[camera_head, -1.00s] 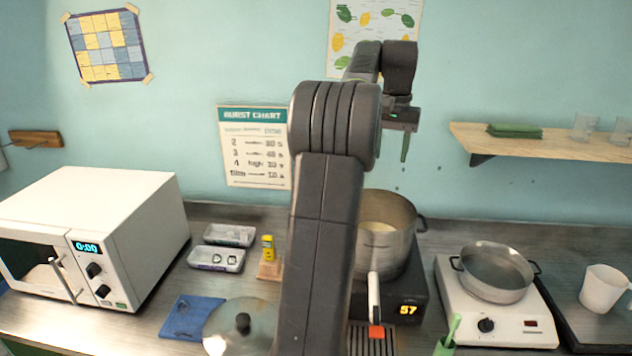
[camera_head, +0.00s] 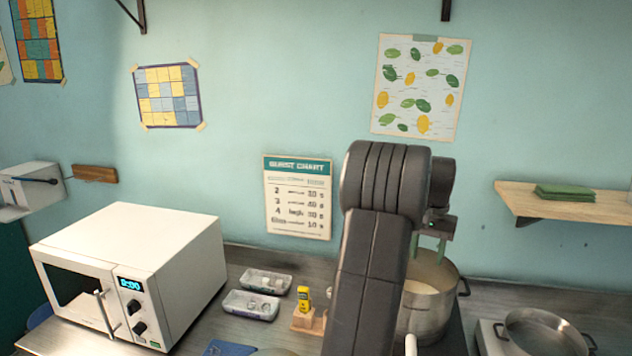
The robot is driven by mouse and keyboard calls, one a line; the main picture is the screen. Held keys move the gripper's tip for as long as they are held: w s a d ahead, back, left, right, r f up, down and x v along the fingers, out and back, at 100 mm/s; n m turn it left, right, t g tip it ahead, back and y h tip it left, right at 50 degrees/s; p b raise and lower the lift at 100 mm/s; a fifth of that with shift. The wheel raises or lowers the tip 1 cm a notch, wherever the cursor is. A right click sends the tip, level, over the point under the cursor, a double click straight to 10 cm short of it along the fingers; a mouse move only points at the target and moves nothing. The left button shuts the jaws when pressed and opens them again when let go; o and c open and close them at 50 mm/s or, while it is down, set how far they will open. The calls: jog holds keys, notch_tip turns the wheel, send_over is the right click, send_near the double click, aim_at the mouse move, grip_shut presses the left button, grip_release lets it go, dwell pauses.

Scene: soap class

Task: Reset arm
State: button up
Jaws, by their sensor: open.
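My gripper (camera_head: 430,245) is right of my raised dark arm, in front of the wall and above the large steel pot (camera_head: 433,305). Its two green fingers point down and stand apart, with nothing seen between them. My upper arm hides part of the gripper and the pot's left side. The pot holds something pale.
A white microwave (camera_head: 178,255) stands at the left, its display reading 0:00. Two small trays (camera_head: 251,304) and a yellow item (camera_head: 304,297) on a wooden block lie left of my arm. A second pan (camera_head: 545,335) is at the lower right. A wall shelf (camera_head: 565,203) juts out at the right.

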jog(key=shift+r, duration=0.25)
